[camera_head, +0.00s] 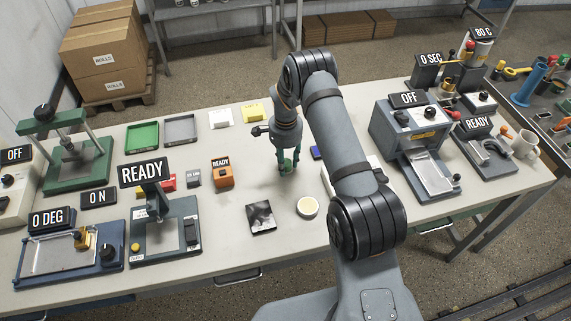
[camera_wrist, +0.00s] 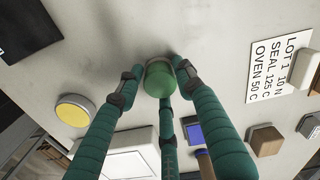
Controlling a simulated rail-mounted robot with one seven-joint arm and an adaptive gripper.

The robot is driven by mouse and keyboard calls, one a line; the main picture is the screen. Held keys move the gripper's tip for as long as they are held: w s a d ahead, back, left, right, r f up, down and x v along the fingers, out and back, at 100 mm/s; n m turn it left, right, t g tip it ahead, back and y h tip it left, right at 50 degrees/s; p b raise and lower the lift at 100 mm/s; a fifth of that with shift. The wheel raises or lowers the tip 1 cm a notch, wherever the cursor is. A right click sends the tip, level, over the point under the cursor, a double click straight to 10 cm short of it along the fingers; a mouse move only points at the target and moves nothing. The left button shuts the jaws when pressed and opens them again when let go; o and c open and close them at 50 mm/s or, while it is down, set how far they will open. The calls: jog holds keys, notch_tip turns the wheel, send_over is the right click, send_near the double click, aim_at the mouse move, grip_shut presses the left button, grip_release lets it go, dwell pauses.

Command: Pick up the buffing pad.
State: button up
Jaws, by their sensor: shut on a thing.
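My gripper (camera_head: 286,163) points down over the middle of the table, and its green fingers are closed around a small green round piece (camera_wrist: 159,79), which appears to be the buffing pad. It also shows between the fingertips in the head view (camera_head: 287,166). In the wrist view, my fingers (camera_wrist: 154,74) touch its sides, and a paler rim shows at its far edge. The piece is at or close to the tabletop; I cannot tell whether it touches it.
A blue block (camera_head: 316,153) is just right of my gripper, and an orange device (camera_head: 223,177) stands left. A grey machine (camera_head: 410,128) stands right. Bare table (camera_head: 265,190) lies between.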

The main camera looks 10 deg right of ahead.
jog(key=shift+w+r+b, duration=0.1)
jog(key=shift+r+b, duration=0.2)
jog(key=shift+r, duration=0.1)
notch_tip(320, 180, up, 2)
jog(key=shift+r+b, duration=0.2)
jog(key=shift+b, duration=0.55)
jog(key=s+d+r+b, duration=0.1)
jog(key=d+r+b, duration=0.2)
jog(key=d+r, duration=0.4)
jog(key=d, duration=0.4)
jog(key=shift+s+d+r+b, duration=0.3)
jog(key=shift+s+r+b, duration=0.05)
jog(key=shift+s, duration=0.05)
jog(key=o, duration=0.6)
jog(key=c, duration=0.4)
jog(key=shift+c, duration=0.3)
